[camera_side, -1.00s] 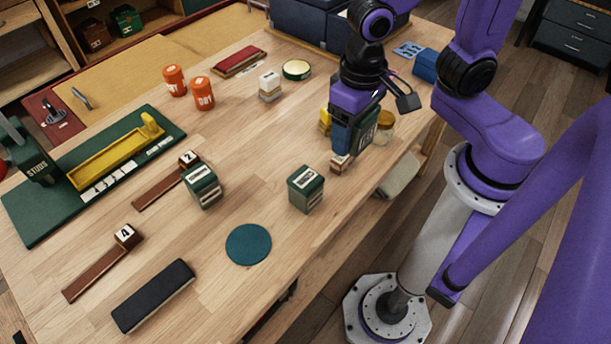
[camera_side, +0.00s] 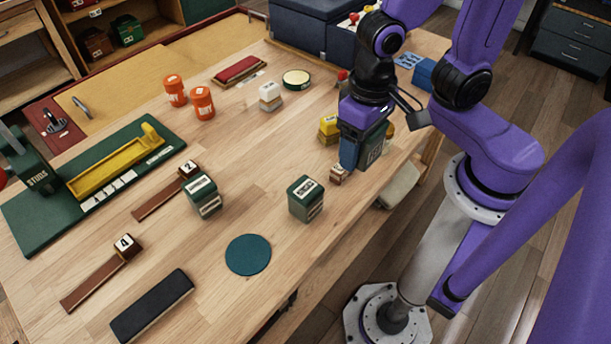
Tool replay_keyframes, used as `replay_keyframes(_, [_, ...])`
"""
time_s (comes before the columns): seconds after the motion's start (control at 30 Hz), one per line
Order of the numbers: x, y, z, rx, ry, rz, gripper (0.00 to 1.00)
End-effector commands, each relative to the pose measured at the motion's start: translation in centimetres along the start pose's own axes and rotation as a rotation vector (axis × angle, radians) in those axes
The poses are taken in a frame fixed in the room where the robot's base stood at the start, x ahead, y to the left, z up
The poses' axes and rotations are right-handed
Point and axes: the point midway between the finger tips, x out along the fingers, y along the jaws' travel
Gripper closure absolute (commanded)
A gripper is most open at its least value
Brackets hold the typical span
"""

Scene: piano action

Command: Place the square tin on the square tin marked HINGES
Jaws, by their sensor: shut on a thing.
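My gripper (camera_side: 366,144) points down at the right side of the bench. It is shut on a dark green square tin (camera_side: 373,151), which is partly hidden by a blue finger. I cannot tell whether this tin touches the bench. Two other green square tins with pale labels stand upright on the bench, left of my gripper. One green tin (camera_side: 306,199) is near the middle front. The other green tin (camera_side: 203,194) is further left, beside a brown strip. Their lettering is too small to read, so I cannot tell which says HINGES.
A small brown block (camera_side: 338,174) and a yellow block (camera_side: 328,129) stand close to my gripper. A teal disc (camera_side: 248,255) and a black bar (camera_side: 152,305) lie in front. Orange tubs (camera_side: 203,103) stand further back. The middle of the bench (camera_side: 260,150) is clear.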

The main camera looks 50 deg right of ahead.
Motion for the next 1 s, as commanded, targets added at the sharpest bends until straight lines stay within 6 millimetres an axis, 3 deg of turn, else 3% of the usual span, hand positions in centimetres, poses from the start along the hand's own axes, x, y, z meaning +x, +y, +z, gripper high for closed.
replay_keyframes(0.6, [2.1,-2.4,-4.2,0.001,0.000,0.000,0.72])
replay_keyframes(1.0, [6.1,-4.0,-7.0,0.000,-0.002,0.002,0.72])
